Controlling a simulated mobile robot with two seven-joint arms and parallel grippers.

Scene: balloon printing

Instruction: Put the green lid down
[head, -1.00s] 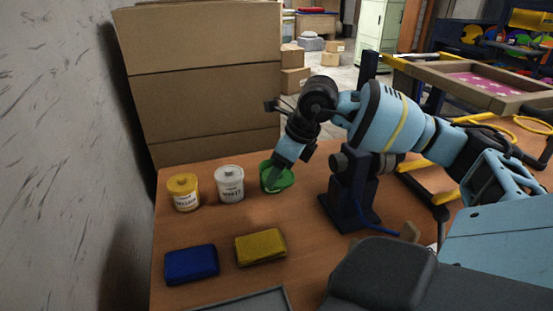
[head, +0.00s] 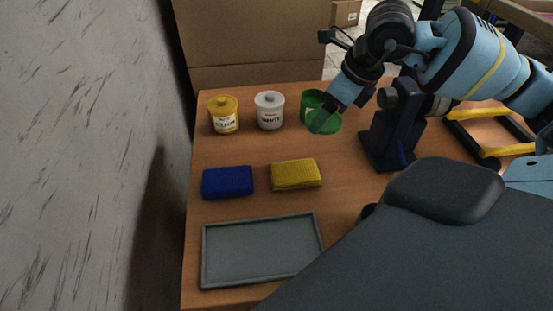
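A green jar (head: 334,123) with a pale label stands at the back of the wooden table, right of the white jar. My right gripper (head: 324,120) points down and left over the front of the green jar and hides part of it. A lighter green patch shows at the fingertips. I cannot make out whether it is the green lid or part of the jar, nor whether the fingers are shut. My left gripper is not in view.
A lidded yellow jar (head: 224,118) and a lidded white jar (head: 269,112) stand to the left. A blue sponge (head: 227,182) and a yellow sponge (head: 296,174) lie in front. An empty grey tray (head: 205,255) lies nearest. A dark post stand (head: 386,140) is right of the green jar.

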